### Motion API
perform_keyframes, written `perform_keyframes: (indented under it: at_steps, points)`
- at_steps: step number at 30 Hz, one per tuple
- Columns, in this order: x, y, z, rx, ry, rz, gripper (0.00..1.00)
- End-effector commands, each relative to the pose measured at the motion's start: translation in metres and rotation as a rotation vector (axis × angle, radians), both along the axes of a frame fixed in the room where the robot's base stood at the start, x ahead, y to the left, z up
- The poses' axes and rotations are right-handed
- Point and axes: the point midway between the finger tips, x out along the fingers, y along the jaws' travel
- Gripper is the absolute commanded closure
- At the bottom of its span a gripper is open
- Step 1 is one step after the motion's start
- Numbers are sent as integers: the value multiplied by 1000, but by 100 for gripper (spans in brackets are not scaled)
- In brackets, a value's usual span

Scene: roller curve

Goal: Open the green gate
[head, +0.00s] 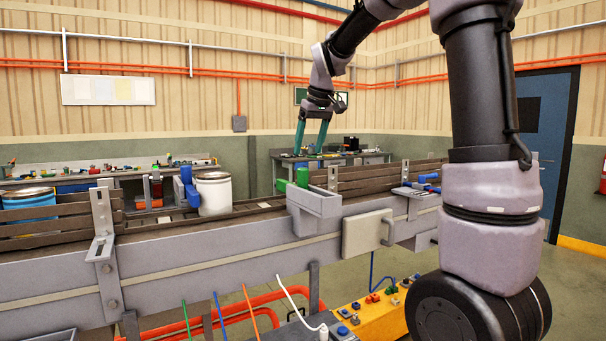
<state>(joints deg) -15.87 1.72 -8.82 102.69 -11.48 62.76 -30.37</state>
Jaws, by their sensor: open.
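The green gate shows as a small upright green post (302,177) with a smaller green piece to its left, above a grey bracket on the near side of the conveyor. The rest of the gate is hidden by the bracket and rail. My gripper (308,151) points down with its two teal fingers apart and nothing between them. It appears just above the green post in the picture, apart from it; I cannot tell the exact depth between them.
The roller conveyor (200,255) runs across the view with raised side rails. A white drum (214,196) stands on it beside a blue gate (187,187). A blue drum (30,207) is at far left. A yellow control box (375,318) sits below. Workbenches (335,159) stand behind.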

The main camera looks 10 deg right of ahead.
Motion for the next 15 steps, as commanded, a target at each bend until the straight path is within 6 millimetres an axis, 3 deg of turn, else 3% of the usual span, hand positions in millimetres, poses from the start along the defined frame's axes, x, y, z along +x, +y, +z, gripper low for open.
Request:
perform_keyframes:
  at_steps: [9,15]
  points:
    - [21,7,-57,-2,5,0,28]
    - [30,10,-80,0,2,-2,28]
